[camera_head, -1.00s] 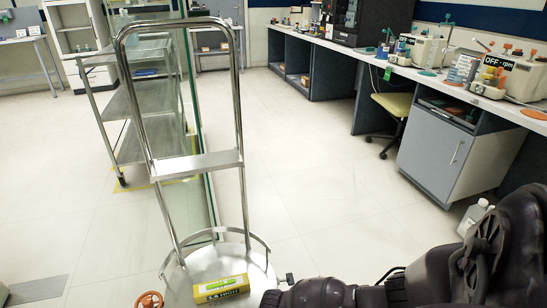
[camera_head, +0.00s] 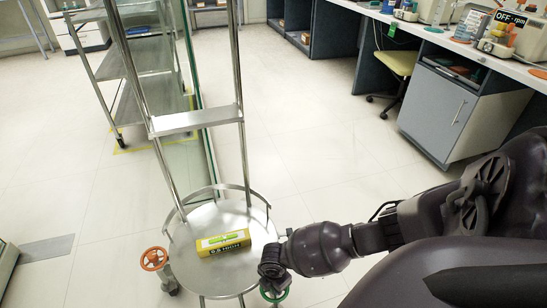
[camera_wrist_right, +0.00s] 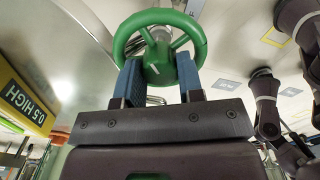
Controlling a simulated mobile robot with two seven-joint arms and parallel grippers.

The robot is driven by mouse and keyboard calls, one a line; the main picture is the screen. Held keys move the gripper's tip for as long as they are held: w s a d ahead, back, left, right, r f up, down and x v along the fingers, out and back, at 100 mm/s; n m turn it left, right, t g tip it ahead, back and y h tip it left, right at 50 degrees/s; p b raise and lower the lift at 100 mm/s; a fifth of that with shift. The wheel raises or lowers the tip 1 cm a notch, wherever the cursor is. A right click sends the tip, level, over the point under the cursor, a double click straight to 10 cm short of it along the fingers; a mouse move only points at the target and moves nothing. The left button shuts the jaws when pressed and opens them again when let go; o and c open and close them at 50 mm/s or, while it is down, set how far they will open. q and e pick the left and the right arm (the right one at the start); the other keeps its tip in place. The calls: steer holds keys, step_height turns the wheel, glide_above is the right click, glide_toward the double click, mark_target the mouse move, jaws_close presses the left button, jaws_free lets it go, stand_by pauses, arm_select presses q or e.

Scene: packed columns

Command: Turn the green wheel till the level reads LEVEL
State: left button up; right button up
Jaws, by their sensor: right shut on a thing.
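The green wheel (camera_head: 274,297) sits at the lower right edge of a round steel platform. Most of it is hidden behind my right gripper (camera_head: 272,277) in the head view. In the right wrist view the green wheel (camera_wrist_right: 160,18) shows its rim and spokes. The blue-padded fingers of my right gripper (camera_wrist_right: 158,85) are shut on it. The yellow level (camera_head: 223,242) lies on the platform. In the right wrist view the level (camera_wrist_right: 22,100) reads 0.5 HIGH. My left gripper is not in view.
An orange wheel (camera_head: 154,259) stands at the left edge of the steel platform (camera_head: 215,277). A steel frame (camera_head: 196,122) rises behind it, beside a glass panel and a shelf trolley. A grey cabinet (camera_head: 437,110) stands at right. The floor between is clear.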

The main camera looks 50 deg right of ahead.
steer(key=shift+f+n, duration=0.1)
steer(key=shift+n, duration=0.8)
steer(key=shift+n+b, duration=0.4)
steer(key=shift+n, duration=0.8)
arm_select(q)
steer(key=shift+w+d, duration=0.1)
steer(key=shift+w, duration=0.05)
arm_select(e)
steer(key=shift+n, duration=0.3)
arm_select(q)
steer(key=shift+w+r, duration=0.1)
arm_select(e)
steer(key=o, duration=0.9)
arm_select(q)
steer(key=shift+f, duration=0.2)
